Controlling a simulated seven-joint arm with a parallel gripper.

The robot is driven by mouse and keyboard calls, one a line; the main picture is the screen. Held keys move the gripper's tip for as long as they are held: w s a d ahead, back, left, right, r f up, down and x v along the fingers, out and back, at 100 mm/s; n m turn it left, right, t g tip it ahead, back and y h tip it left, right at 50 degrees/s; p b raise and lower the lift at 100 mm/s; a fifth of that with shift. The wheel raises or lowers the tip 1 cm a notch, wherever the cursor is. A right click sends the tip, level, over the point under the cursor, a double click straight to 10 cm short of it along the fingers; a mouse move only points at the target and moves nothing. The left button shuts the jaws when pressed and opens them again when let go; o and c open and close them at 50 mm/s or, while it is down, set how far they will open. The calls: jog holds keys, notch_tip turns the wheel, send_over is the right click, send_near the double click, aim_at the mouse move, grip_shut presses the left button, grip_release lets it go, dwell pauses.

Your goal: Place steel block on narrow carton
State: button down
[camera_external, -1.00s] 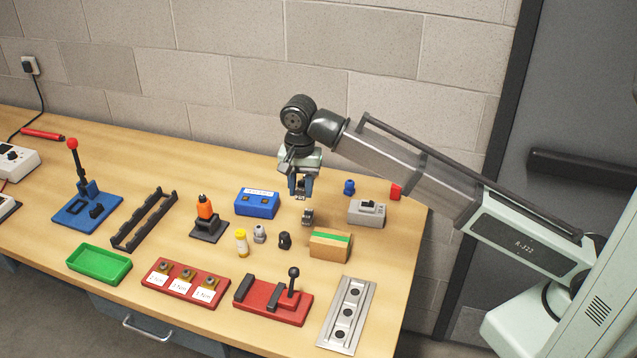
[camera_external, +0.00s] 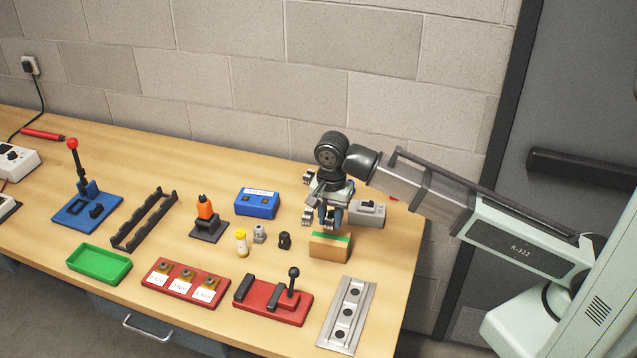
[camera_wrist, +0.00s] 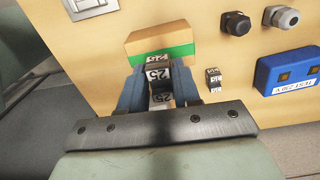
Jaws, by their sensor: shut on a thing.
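The narrow carton (camera_external: 329,248) is a small cardboard box with a green strip on top. It stands on the table and also shows at the top of the wrist view (camera_wrist: 147,40). My gripper (camera_external: 330,227) is just over the carton, pointing down. In the wrist view its blue fingers are shut on a steel block (camera_wrist: 158,75) marked 25. The block's near end is partly hidden by the fingers. I cannot tell whether the block touches the carton's top. A second small steel block (camera_external: 307,217) stands on the table left of my gripper; it also shows in the wrist view (camera_wrist: 213,77).
A grey box (camera_external: 368,214) stands close behind the carton on the right. A dark knob (camera_external: 284,240) and a grey fitting (camera_external: 259,234) stand to its left. A red lever base (camera_external: 272,302) and a metal plate (camera_external: 347,316) lie in front. A blue box (camera_external: 257,203) is further back.

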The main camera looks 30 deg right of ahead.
aim_at(330, 229)
jog(key=shift+f, duration=2.05)
jog(key=shift+f, duration=0.1)
jog(key=c, duration=0.8)
grip_release()
notch_tip(330, 229, up, 12)
jog(key=shift+r, duration=0.1)
